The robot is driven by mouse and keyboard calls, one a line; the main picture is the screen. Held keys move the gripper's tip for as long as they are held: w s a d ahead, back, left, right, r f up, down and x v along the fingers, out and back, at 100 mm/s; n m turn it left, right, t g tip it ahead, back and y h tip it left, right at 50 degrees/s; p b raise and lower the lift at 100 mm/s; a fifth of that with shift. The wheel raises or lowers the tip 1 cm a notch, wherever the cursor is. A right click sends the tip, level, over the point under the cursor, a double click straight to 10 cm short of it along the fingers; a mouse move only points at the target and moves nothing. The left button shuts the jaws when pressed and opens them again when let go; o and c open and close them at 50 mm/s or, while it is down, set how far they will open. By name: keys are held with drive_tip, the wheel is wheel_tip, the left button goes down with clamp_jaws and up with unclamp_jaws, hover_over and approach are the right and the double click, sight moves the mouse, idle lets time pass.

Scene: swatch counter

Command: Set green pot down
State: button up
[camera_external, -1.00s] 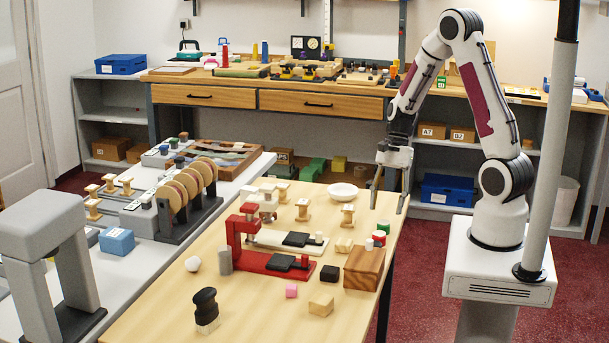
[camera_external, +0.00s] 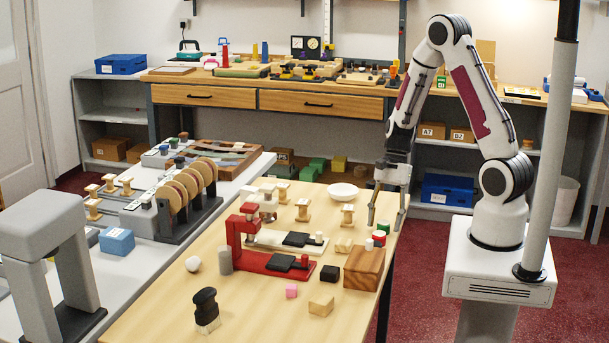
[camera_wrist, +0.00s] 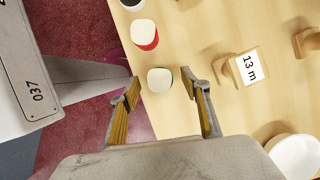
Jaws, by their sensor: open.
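The green pot (camera_external: 384,226), with a white top, stands upright near the table's right edge. In the wrist view its white top (camera_wrist: 160,79) shows with a thin green rim. My gripper (camera_external: 385,224) is open and points down at the green pot. In the wrist view my fingertips (camera_wrist: 161,88) are spread to either side of the pot, the right one close to it; I cannot tell if it touches. A red pot (camera_external: 379,238) with a white top stands just in front, and also shows in the wrist view (camera_wrist: 145,36).
A wooden block (camera_external: 364,268) stands in front of the pots. A spool (camera_external: 347,215) and a white bowl (camera_external: 342,191) are to the left and behind. A red stand (camera_external: 240,250) is further left. The table's right edge is close by.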

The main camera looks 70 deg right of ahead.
sight(385, 223)
drive_tip(key=c, duration=1.3)
drive_tip(key=shift+r, duration=0.2)
wheel_tip(385, 223, up, 10)
drive_tip(key=shift+f, duration=0.15)
idle(0.3)
